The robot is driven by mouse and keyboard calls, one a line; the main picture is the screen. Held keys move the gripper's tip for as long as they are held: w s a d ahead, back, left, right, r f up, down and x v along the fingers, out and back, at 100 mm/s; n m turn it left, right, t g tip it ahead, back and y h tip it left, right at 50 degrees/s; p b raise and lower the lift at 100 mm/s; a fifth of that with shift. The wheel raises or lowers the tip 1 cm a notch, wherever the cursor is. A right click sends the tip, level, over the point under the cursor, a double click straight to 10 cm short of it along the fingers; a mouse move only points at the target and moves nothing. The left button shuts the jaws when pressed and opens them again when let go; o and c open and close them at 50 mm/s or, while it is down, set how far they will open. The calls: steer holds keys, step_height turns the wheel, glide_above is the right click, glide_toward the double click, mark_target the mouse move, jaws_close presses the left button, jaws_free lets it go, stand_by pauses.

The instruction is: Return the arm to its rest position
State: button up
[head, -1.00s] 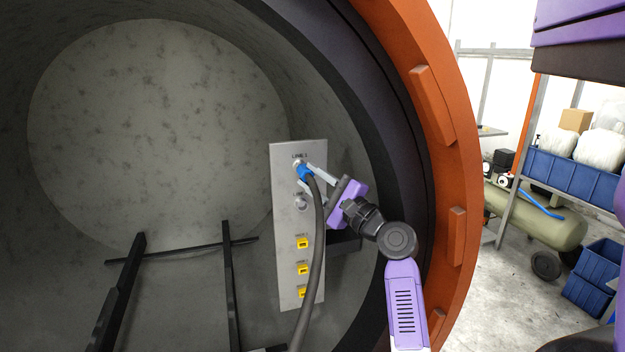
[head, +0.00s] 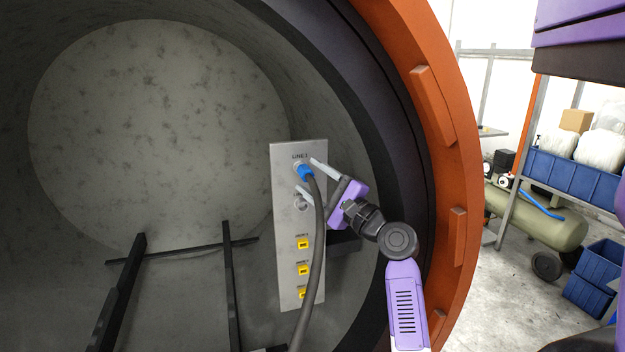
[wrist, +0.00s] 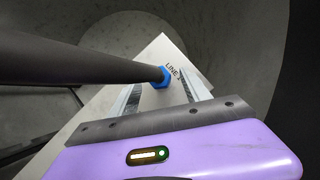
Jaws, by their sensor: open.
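My purple arm reaches into the round chamber in the head view. My gripper (head: 312,178) is open at the upper part of the grey connector panel (head: 287,226). Its fingers stand apart on either side of the blue connector (head: 305,172), which sits at the top port under the LINE 1 label. A dark hose (head: 318,235) runs down from the connector. In the wrist view, the fingers (wrist: 160,93) are spread, with the blue connector (wrist: 165,76) between them and the hose (wrist: 70,62) crossing above the left finger.
The panel has an uncovered grey port (head: 301,203) and several yellow sockets (head: 303,244) below. The chamber's orange rim (head: 462,180) stands close to the right of my arm. Dark rails (head: 228,285) lie inside at the left. A shelf with blue bins (head: 570,178) stands outside at right.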

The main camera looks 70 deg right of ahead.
steer(key=b+v, duration=0.2)
steer(key=v, duration=0.5)
steer(key=shift+s, duration=0.3)
steer(key=shift+f, duration=0.1)
